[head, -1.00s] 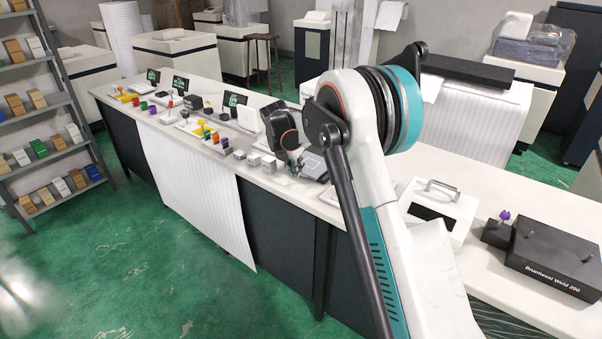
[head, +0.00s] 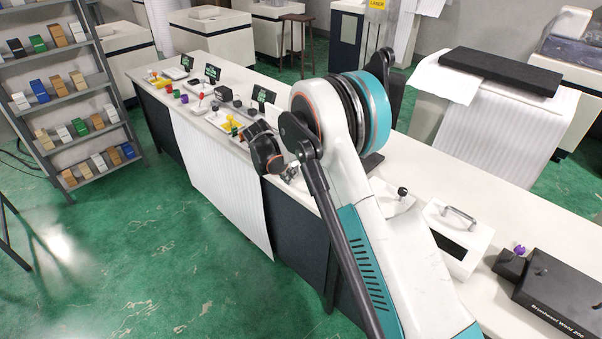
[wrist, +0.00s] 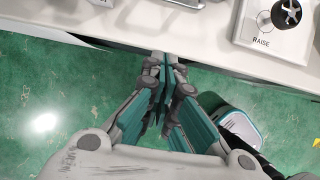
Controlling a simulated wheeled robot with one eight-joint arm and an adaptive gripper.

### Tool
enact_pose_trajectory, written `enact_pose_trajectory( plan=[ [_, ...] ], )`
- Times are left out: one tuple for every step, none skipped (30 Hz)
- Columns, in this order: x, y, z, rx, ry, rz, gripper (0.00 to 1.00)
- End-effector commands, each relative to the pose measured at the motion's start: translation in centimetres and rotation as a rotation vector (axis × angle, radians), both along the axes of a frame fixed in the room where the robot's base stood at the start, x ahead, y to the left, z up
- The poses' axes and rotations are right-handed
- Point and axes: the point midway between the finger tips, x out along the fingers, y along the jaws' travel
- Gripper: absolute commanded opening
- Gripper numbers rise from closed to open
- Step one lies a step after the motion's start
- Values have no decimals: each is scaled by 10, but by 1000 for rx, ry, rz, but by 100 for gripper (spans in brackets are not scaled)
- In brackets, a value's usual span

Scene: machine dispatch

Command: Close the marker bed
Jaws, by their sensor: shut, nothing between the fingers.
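I cannot tell for certain which thing is the marker bed. A white plate marked RAISE (wrist: 252,35) with a round black knob (wrist: 287,13) lies on the counter at the upper right of the wrist view. In the head view, a white unit with a dark knob (head: 402,191) shows partly behind my arm. My gripper (wrist: 165,78) is shut and empty, its teal fingers together at the counter's front edge, left of and apart from the RAISE plate. In the head view my gripper (head: 290,173) is small, partly hidden by my wrist.
The long white counter (head: 545,218) runs across the view. A white box with a handle (head: 455,238) and a black Weld 200 box (head: 572,295) stand at right. Small coloured parts crowd its far left. A shelf (head: 62,95) stands left. The green floor (head: 190,270) in front is open.

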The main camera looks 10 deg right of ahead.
Motion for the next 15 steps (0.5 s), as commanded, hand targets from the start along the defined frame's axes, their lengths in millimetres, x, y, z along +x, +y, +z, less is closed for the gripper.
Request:
enact_pose_trajectory(
  plan=[
    [2, -3, -7, 0, 0, -1, 0],
    [3, -4, -11, 0, 0, -1, 0],
    [4, -7, -17, 0, 0, -1, 0],
    [6, -9, -22, 0, 0, -1, 0],
    [7, -11, -27, 0, 0, -2, 0],
    [9, -14, -34, 0, 0, -2, 0],
    [11, -16, -39, 1, 1, -2, 0],
    [12, -18, -45, 0, 0, -2, 0],
    [15, -20, -52, 1, 1, -2, 0],
    [16, -23, -57, 1, 1, -2, 0],
    [18, -25, -62, 0, 0, -2, 0],
    [20, -28, -70, 0, 0, -1, 0],
    [21, -30, -75, 0, 0, -1, 0],
    [23, -32, -80, 0, 0, -1, 0],
    [25, -34, -86, 0, 0, -1, 0]
  ],
)
